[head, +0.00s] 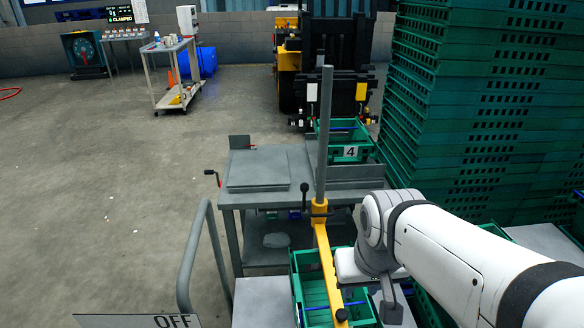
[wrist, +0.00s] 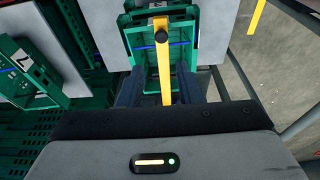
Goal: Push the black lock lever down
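The black lock lever (head: 304,191) stands upright with a round knob on top, at the left of the yellow clamp (head: 319,208) on the grey post (head: 324,140). A yellow arm (head: 328,265) runs from the clamp toward me over a green crate and ends in a black knob (head: 341,315). The yellow arm also shows in the wrist view (wrist: 166,75). My gripper (wrist: 160,92) is open, its two dark fingers apart with the yellow arm seen between them. I cannot tell whether they touch it. In the head view my arm's end is right of the yellow arm, apart from the lever.
Tall stacks of green crates (head: 480,110) fill the right. A grey rail (head: 191,250) and OFF sign (head: 140,321) are at front left. The left floor is mostly clear.

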